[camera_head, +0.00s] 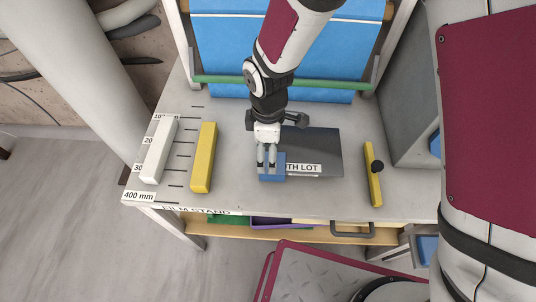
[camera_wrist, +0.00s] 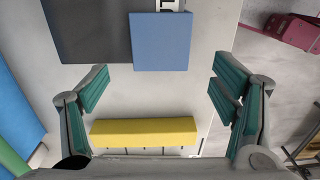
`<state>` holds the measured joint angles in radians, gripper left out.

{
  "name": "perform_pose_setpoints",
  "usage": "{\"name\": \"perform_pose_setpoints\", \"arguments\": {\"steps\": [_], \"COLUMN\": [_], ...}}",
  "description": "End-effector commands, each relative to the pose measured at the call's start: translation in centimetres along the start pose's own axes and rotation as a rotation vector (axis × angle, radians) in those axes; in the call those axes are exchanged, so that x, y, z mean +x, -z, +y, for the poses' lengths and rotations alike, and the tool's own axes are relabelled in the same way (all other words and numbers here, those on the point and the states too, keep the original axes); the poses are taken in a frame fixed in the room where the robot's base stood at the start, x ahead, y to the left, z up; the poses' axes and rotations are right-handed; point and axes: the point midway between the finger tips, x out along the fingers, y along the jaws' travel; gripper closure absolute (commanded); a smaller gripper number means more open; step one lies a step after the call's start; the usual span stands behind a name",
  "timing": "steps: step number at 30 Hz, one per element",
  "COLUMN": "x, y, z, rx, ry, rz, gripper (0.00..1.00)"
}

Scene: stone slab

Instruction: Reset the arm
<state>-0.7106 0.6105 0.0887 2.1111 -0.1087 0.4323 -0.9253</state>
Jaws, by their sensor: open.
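My gripper (camera_head: 266,160) is above the stone slab (camera_head: 225,200), pointing down near the dark plate. In the wrist view its green-padded fingers (camera_wrist: 160,88) are wide apart with nothing held between them. A blue block (camera_head: 272,178) is at the front left of the dark plate (camera_head: 318,145), partly covering its label, which reads "TH LOT". In the head view the fingertips overlap the block's far part. In the wrist view the block (camera_wrist: 162,42) lies ahead of the fingers, apart from both. I cannot tell the exact height between them.
A long yellow bar (camera_head: 204,157) and a white bar (camera_head: 158,150) lie to the left beside a millimetre scale. A short yellow bar with a black knob (camera_head: 373,180) lies to the right. A green rail (camera_head: 215,79) and blue panels stand behind. A drawer handle (camera_head: 352,233) juts out in front.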

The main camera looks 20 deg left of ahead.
Motion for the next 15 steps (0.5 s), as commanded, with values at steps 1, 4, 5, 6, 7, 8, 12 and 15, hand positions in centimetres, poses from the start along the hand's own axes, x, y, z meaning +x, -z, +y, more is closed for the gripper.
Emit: {"name": "perform_pose_setpoints", "arguments": {"steps": [1,4,5,6,7,8,12,15], "x": [-1.2,-3.3,-3.8,-4.5,-5.0,-5.4,-6.8,-7.4], "y": [0.1,0.0,0.0,0.0,0.0,0.0,0.0,0.0], "z": [0.1,0.1,0.1,0.1,0.1,0.1,0.0,0.0], "rx": [0.000,0.001,0.001,0.000,0.000,0.000,0.000,0.000], "ry": [-0.005,-0.005,-0.004,-0.005,-0.004,-0.003,-0.002,-0.001], "rz": [0.003,0.003,0.002,0.002,0.001,0.001,0.001,0.000], "gripper": [0.20,0.20,0.20,0.20,0.20,0.20,0.20,0.20]}}
